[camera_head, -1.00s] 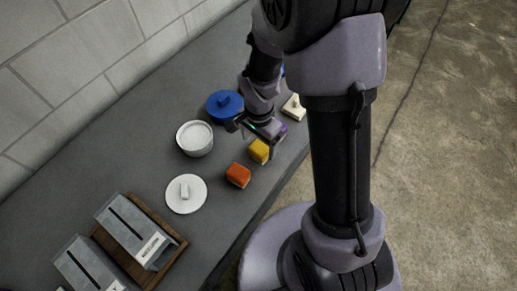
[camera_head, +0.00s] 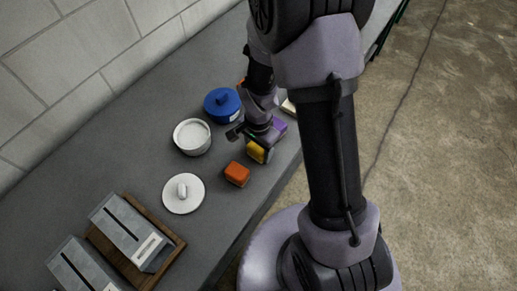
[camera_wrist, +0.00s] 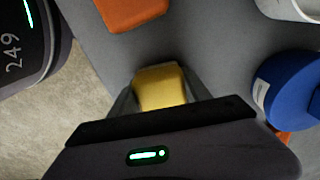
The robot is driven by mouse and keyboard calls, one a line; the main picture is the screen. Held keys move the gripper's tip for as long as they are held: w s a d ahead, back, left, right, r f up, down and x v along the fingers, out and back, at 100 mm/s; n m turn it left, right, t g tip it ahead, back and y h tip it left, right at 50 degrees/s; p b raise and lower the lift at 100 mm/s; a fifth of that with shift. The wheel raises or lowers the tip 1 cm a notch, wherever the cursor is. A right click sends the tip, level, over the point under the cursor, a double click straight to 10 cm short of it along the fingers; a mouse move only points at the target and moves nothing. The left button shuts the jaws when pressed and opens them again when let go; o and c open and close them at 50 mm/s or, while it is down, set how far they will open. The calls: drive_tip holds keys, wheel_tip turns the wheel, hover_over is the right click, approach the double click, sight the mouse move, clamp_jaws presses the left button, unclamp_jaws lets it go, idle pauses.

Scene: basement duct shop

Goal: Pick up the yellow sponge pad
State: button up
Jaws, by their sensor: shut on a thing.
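The yellow sponge pad (camera_head: 256,151) is a small block near the front edge of the grey bench. My gripper (camera_head: 258,148) is over it and shut on it. In the wrist view the yellow sponge pad (camera_wrist: 160,88) sits between the two fingers of my gripper (camera_wrist: 158,95), its lower part hidden by the gripper body. I cannot tell whether the pad still touches the bench.
An orange block (camera_head: 237,174) lies just beside the pad. A white pot (camera_head: 192,137), a blue lidded pot (camera_head: 222,104) and a white lid (camera_head: 183,194) stand nearby. Grey metal boxes (camera_head: 130,232) on a wooden board are at lower left.

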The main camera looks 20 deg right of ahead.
drive_tip(key=shift+r, duration=0.1)
drive_tip(key=shift+r, duration=0.3)
drive_tip(key=r, duration=0.1)
drive_tip(key=r+p, duration=0.1)
drive_tip(key=r, duration=0.1)
drive_tip(key=shift+s, duration=0.3)
drive_tip(key=s, duration=0.7)
drive_tip(key=shift+s+a+r+p, duration=0.25)
drive_tip(key=shift+s+r+p, duration=0.05)
drive_tip(key=shift+f+b, duration=0.4)
drive_tip(key=shift+b, duration=0.85)
drive_tip(key=s+b, duration=0.1)
drive_tip(key=b, duration=0.3)
drive_tip(key=shift+f, duration=0.1)
drive_tip(key=s+r+b, duration=0.1)
drive_tip(key=s+b, duration=0.5)
drive_tip(key=b, duration=0.3)
drive_tip(key=shift+s+a+r+b, duration=0.2)
drive_tip(key=shift+s+r+b, duration=0.15)
drive_tip(key=shift+s, duration=0.05)
